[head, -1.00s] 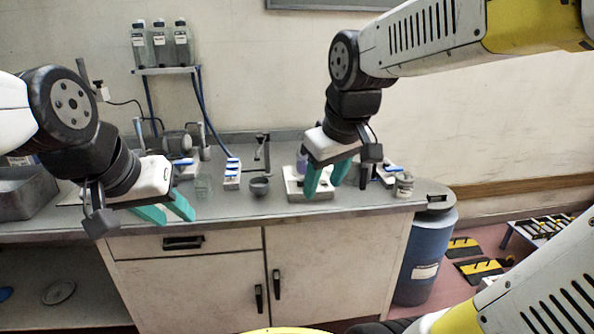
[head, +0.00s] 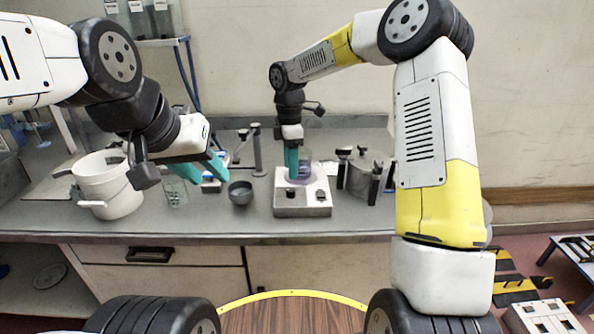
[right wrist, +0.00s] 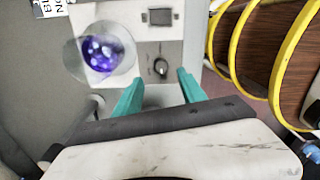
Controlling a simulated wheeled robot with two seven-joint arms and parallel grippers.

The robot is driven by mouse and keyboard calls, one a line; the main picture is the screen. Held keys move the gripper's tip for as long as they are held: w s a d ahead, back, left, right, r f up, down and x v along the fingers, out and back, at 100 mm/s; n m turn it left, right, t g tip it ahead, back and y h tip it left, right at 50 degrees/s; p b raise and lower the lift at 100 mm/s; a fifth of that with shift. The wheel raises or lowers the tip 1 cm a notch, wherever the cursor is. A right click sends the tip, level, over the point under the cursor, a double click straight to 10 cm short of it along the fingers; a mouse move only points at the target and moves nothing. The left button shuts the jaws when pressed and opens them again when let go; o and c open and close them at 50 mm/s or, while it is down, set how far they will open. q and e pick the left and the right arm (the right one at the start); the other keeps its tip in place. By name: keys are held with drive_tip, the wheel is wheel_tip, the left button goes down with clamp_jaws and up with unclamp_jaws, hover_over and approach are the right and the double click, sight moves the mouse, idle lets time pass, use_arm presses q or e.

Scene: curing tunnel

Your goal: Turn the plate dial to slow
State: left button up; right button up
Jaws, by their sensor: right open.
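The plate (head: 287,210), a pale box-shaped unit, sits on the grey bench with a beaker of purple liquid (head: 305,170) on top. In the right wrist view, the dial (right wrist: 161,67) is a small dark knob on the panel, below a small dark display (right wrist: 161,17). Its setting is too small to read. My right gripper (head: 291,166) points down over the plate. In the right wrist view the gripper (right wrist: 158,88) is open and empty, its teal fingers either side of the dial's line, apart from it. My left gripper (head: 203,168) is open and empty above the bench.
A white bucket (head: 105,192), a clear beaker (head: 175,193) and a dark bowl (head: 240,193) stand left of the plate. A clamp stand (head: 257,152) is behind. A grey clamped vessel (head: 358,180) stands close to its right. The purple beaker (right wrist: 101,50) is close to the dial.

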sight(291, 189)
drive_tip(key=f, duration=0.7)
drive_tip(key=shift+s+f, duration=0.2)
clamp_jaws()
